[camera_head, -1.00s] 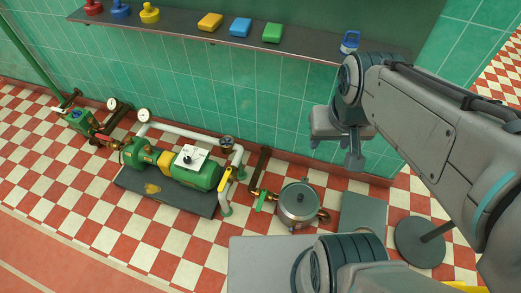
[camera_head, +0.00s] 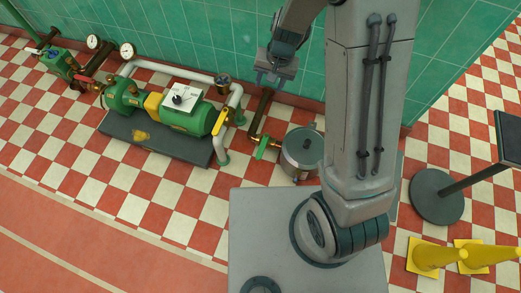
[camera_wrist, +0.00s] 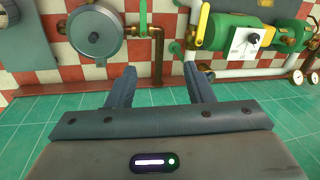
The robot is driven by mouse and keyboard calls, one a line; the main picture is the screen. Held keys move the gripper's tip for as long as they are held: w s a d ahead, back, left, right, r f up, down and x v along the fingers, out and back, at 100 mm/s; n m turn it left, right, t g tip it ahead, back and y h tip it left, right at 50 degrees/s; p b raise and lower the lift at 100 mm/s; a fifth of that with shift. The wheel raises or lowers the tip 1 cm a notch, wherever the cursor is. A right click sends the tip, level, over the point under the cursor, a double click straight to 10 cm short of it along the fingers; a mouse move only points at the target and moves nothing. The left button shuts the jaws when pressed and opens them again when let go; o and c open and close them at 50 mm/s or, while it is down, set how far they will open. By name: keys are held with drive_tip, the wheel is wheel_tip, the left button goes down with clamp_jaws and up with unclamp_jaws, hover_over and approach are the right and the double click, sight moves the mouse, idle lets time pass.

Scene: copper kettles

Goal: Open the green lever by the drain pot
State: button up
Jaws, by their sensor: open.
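The green lever (camera_head: 266,146) sits on the brass fitting of a pipe just left of the steel drain pot (camera_head: 302,150). In the wrist view, the green lever (camera_wrist: 143,16) is at the top edge, partly cut off, beside the drain pot (camera_wrist: 95,32). My gripper (camera_head: 275,74) is up near the green wall, above the copper pipe and apart from the lever. In the wrist view my gripper (camera_wrist: 160,82) has its two fingers spread, with nothing between them.
A yellow lever (camera_head: 219,122) is on the pale pipe left of the green lever. A green pump (camera_head: 160,104) with a white dial box (camera_head: 182,97) stands farther left. Yellow cones (camera_head: 436,255) and a round stand base (camera_head: 437,196) are at right. Checkered floor lies open at left.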

wheel_tip(320, 180, down, 18)
drive_tip(key=w+a+b, duration=0.2)
drive_tip(key=b, duration=0.4)
drive_tip(key=m+h+b, duration=0.2)
drive_tip(key=b, duration=0.3)
hover_over(261, 151)
wheel_tip(261, 151, down, 17)
drive_tip(key=shift+g, duration=0.4)
wheel_tip(261, 151, down, 14)
drive_tip(key=b, duration=0.5)
drive_tip(key=shift+a, duration=0.1)
drive_tip(key=shift+r, duration=0.1)
clamp_jaws()
